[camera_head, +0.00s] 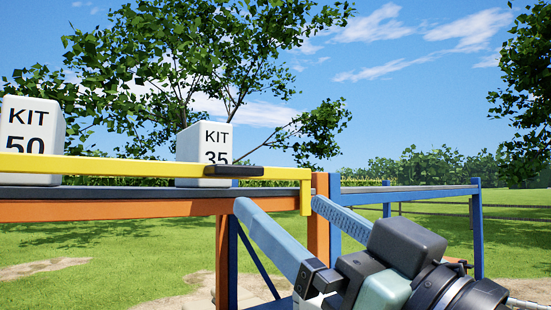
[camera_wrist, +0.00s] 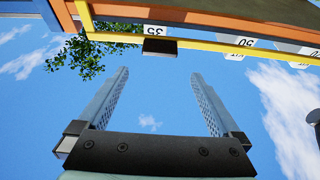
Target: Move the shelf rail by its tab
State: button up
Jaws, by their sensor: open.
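The yellow shelf rail (camera_head: 110,168) runs along the front of the shelf, with its right end bent down near the orange post. Its dark tab (camera_head: 233,171) sticks out in front of the KIT 35 box. The rail (camera_wrist: 215,45) and tab (camera_wrist: 160,47) also show in the wrist view, near the top. My gripper (camera_head: 279,203) is open and empty, with its fingertips just below the tab in the head view. In the wrist view the tab lies beyond the fingertips (camera_wrist: 160,73), roughly centred between the two fingers and apart from them.
White boxes KIT 50 (camera_head: 30,140) and KIT 35 (camera_head: 204,150) stand on the orange-edged shelf (camera_head: 120,210) behind the rail. A blue-framed shelf (camera_head: 410,190) continues to the right. The orange post (camera_head: 318,235) stands by my fingers. Open grass lies beyond.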

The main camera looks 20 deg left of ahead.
aim_at(242, 172)
jog(key=p+x, duration=0.5)
jog(key=x, duration=0.5)
jog(key=shift+s+r, duration=0.1)
jog(key=shift+r, duration=0.05)
jog(key=shift+w+a+r+p, duration=0.1)
jog(key=shift+w+a+p, duration=0.25)
jog(key=shift+a+p, duration=0.05)
grip_shut()
